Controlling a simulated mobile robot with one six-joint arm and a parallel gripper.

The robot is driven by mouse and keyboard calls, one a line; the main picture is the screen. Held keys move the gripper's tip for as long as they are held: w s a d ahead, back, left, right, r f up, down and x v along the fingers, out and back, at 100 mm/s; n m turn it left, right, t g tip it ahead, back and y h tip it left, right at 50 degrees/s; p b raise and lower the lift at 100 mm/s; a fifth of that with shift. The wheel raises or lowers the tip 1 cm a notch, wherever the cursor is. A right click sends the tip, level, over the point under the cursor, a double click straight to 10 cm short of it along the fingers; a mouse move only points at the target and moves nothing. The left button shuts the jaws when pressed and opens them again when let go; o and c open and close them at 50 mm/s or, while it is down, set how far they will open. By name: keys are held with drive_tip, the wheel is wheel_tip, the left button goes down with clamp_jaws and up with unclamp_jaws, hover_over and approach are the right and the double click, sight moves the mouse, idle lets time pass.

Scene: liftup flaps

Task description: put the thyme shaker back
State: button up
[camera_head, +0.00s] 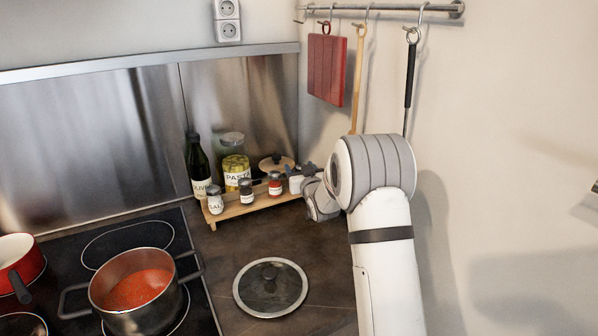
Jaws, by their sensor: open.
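My gripper (308,178) is at the right end of a small wooden rack (235,212), partly hidden by its own wrist. It is open. A small whitish shaker or jar (295,182) stands close to it at the rack's right end; I cannot read its label or tell whether the fingers touch it. Along the rack's front stand a shaker with a pale label (215,203), a dark-labelled shaker (246,193) and a red-labelled shaker (275,186). I cannot tell by label which one is thyme.
A dark bottle (197,165), a pasta jar (234,171) and a wooden-lidded pot (277,163) stand behind the shakers. A glass lid (270,288) lies on the dark counter. A pot of red sauce (136,291) is on the hob. Utensils hang from a rail (385,8).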

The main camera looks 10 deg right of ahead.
drive_tip(key=shift+r, duration=0.2)
drive_tip(key=shift+s+f, duration=0.15)
drive_tip(key=shift+s, duration=0.2)
drive_tip(key=s+f+m+g+h+b, duration=0.1)
drive_tip(key=s+g, duration=1.4)
drive_tip(key=s, duration=3.4)
drive_tip(key=shift+a+f+g+h, duration=0.25)
drive_tip(key=shift+f+g+h, duration=0.05)
drive_tip(key=shift+f+h, duration=0.35)
wheel_tip(320, 180, up, 7)
drive_tip(key=p, duration=0.6)
